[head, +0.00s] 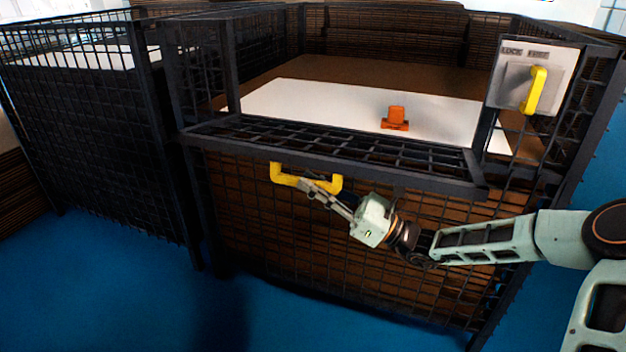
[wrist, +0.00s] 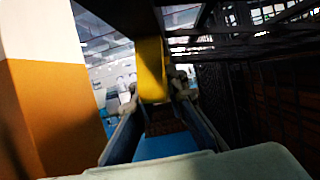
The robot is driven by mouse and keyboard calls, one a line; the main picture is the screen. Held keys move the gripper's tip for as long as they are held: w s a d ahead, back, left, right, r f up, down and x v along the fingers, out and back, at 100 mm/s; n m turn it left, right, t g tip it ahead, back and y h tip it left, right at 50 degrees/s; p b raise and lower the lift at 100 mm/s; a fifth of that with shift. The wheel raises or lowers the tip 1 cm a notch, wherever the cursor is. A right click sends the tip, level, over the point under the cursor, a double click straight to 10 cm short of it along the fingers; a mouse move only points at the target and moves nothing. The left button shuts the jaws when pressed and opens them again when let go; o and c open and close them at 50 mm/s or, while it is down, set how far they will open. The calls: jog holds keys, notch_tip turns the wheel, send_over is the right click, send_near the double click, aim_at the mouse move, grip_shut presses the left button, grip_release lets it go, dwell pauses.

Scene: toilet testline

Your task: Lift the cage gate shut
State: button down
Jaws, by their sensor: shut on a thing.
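The cage gate (head: 345,146) is a dark mesh panel at the front of the cage. It is folded down and out, lying roughly level above the lower front mesh. A yellow handle (head: 306,178) hangs at its outer edge. My gripper (head: 308,188) is at this handle, its fingers shut on the yellow bar from below and in front. In the wrist view the yellow handle (wrist: 152,68) stands between the two fingertips. Part of the handle's grip point is hidden by the fingers.
A latch plate (head: 530,78) with a yellow lever (head: 535,90) is on the right post. Inside the cage an orange object (head: 396,119) sits on a white surface (head: 300,103). A second cage (head: 90,130) stands at the left. Blue floor (head: 270,310) in front is clear.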

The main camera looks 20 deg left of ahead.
aim_at(317, 154)
jog(key=r+m+t+p, duration=0.1)
jog(key=r+m+p, duration=0.1)
jog(key=r+p, duration=0.2)
jog(key=w+r+m+t+p, duration=0.1)
jog(key=r+m+p, duration=0.1)
jog(key=r+p, duration=0.2)
jog(key=w+r+m+t+p, duration=0.1)
jog(key=r+m+p, duration=0.1)
jog(key=r+p, duration=0.2)
jog(key=shift+w+d+h+p, duration=0.1)
jog(key=shift+w+h+p, duration=0.25)
jog(key=shift+p, duration=0.45)
jog(key=w+d+r+m+t+h+p, duration=0.1)
jog(key=w+r+m+p, duration=0.3)
jog(key=w+r+p, duration=0.3)
jog(key=w+r+m+t+h+p, duration=0.2)
jog(key=w+r+m+p, duration=0.3)
jog(key=w, duration=1)
jog(key=shift+d+r+m+p, duration=0.35)
jog(key=shift+r+p, duration=0.7)
jog(key=shift+r, duration=0.75)
jog(key=c, duration=1.9)
grip_release()
jog(key=shift+w+f, duration=0.1)
jog(key=shift+w, duration=0.05)
jog(key=shift+c, duration=0.2)
